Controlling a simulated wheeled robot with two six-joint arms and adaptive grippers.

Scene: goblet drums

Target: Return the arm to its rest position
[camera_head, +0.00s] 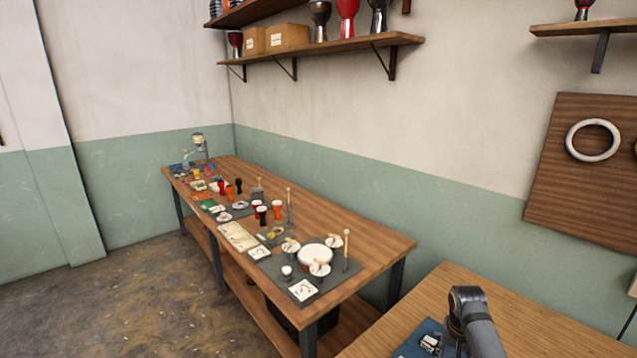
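Part of one of my arms (472,322) shows at the bottom right of the head view, a dark grey rounded joint and link above the near wooden table (530,330). I cannot tell which arm it is. No fingers of either gripper show, so whether they are open or shut is hidden. A blue mat (414,345) with a small white and dark item (430,343) lies beside this arm, partly cut off by the frame's lower edge.
A long wooden workbench (375,240) along the wall holds small goblet drums (262,214), a wide drum (316,256) and several small parts. Shelves (330,45) with drums and boxes hang above. A wooden panel (560,190) with a white ring (593,140) is at right. Floor (110,300) at left is clear.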

